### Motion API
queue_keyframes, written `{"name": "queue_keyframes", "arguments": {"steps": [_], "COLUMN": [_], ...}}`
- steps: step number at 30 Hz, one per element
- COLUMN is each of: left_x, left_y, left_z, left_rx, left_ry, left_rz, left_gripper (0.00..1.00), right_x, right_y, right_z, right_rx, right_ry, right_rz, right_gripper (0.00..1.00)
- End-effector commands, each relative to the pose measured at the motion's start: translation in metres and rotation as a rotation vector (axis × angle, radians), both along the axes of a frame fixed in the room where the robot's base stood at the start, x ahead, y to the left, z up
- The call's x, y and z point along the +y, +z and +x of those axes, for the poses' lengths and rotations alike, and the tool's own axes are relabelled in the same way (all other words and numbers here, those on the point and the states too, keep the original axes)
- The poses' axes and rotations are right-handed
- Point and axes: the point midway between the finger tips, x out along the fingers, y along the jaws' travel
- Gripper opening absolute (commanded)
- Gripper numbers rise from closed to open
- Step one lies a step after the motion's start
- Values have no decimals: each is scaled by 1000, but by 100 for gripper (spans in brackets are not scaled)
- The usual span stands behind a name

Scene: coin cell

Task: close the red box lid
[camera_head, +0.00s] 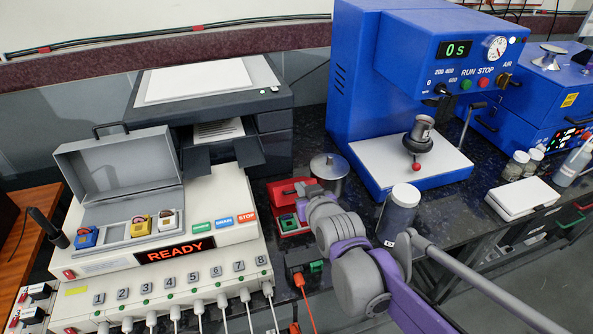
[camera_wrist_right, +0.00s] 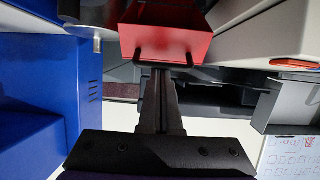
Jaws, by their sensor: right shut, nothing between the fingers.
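The red box (camera_head: 280,190) stands on the dark bench between the white READY machine and the blue press. Its red lid appears raised at the back, and small green parts (camera_head: 287,221) show at its front. In the head view my right arm comes from the lower right and partly hides the box. My left gripper is out of view.
A metal cylinder (camera_head: 329,167) stands close behind the red box. A grey jar with a white lid (camera_head: 399,208) stands right of my arm. A dark box (camera_head: 297,263) with an orange cable is in front. The READY machine (camera_head: 215,232) and blue press (camera_head: 359,100) flank the space.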

Motion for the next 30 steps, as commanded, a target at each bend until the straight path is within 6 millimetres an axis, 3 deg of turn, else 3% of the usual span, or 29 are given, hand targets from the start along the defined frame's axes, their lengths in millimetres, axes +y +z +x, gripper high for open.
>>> {"name": "queue_keyframes", "arguments": {"steps": [6,15,22,30], "left_x": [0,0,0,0], "left_y": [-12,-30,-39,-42], "left_z": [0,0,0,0], "left_rx": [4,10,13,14], "left_ry": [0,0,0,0], "left_rz": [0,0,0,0], "left_gripper": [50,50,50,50], "right_x": [-7,-13,-14,-15], "right_y": [-35,-75,-94,-102], "right_z": [-28,-49,-56,-58], "right_rx": [2,3,3,3], "right_ry": [0,0,0,0], "right_rz": [0,0,0,0], "right_gripper": [0,0,0,0]}}
